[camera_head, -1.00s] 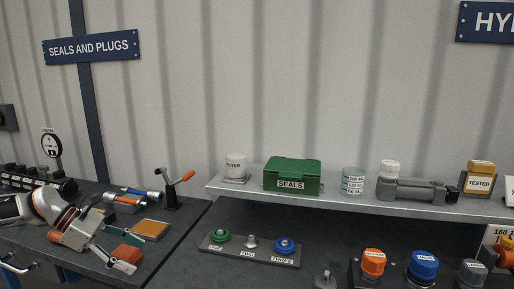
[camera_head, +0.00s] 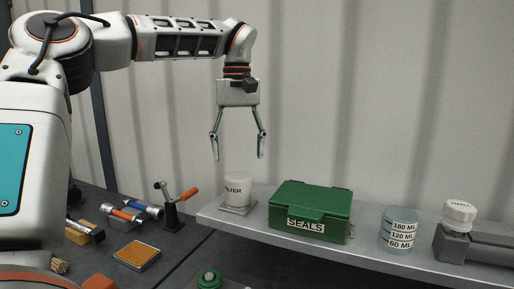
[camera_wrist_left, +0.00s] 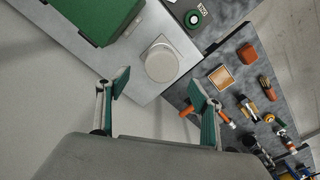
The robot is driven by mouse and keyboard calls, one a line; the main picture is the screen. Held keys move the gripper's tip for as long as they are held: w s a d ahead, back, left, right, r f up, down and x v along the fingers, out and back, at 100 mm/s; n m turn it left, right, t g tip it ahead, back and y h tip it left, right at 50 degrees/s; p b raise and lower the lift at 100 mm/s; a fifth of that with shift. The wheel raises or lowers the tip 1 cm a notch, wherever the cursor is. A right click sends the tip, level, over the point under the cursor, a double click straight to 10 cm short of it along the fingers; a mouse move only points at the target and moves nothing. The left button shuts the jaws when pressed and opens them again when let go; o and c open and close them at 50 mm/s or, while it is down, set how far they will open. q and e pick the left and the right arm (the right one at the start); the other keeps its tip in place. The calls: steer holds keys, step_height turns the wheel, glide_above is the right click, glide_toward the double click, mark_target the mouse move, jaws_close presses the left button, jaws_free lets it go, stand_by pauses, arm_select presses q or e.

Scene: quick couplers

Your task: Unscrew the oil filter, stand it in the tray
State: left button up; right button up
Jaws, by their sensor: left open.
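A white cylinder marked "ILTER" (camera_head: 237,190), the first letter out of sight, stands upright on a flat grey square base (camera_head: 238,210) at the left end of the shelf. In the left wrist view it is seen from above as a round white top (camera_wrist_left: 161,62). My left gripper (camera_head: 238,157) points down, open and empty, above the cylinder and apart from it. In the wrist view its fingers (camera_wrist_left: 160,90) are spread to both sides, with the cylinder beyond them. I cannot tell which thing is the tray. My right gripper is not in view.
A green SEALS box (camera_head: 312,208) stands right of the cylinder, then a graduated beaker (camera_head: 398,232) and a grey block (camera_head: 453,245) with a white cap (camera_head: 459,214). An orange-topped pad (camera_head: 136,255), an orange-handled lever (camera_head: 175,207) and tools lie on the dark bench. The wall is close behind.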

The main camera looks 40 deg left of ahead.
mark_target(238, 175)
arm_select(q)
steer(key=f, duration=0.3)
steer(key=shift+s+a+f+b, duration=0.1)
steer(key=shift+s+f+b, duration=0.1)
steer(key=shift+f+b, duration=0.15)
step_height(238, 175, down, 2)
steer(key=shift+f, duration=0.1)
steer(key=shift+f+b, duration=0.35)
steer(key=shift+f, duration=0.6)
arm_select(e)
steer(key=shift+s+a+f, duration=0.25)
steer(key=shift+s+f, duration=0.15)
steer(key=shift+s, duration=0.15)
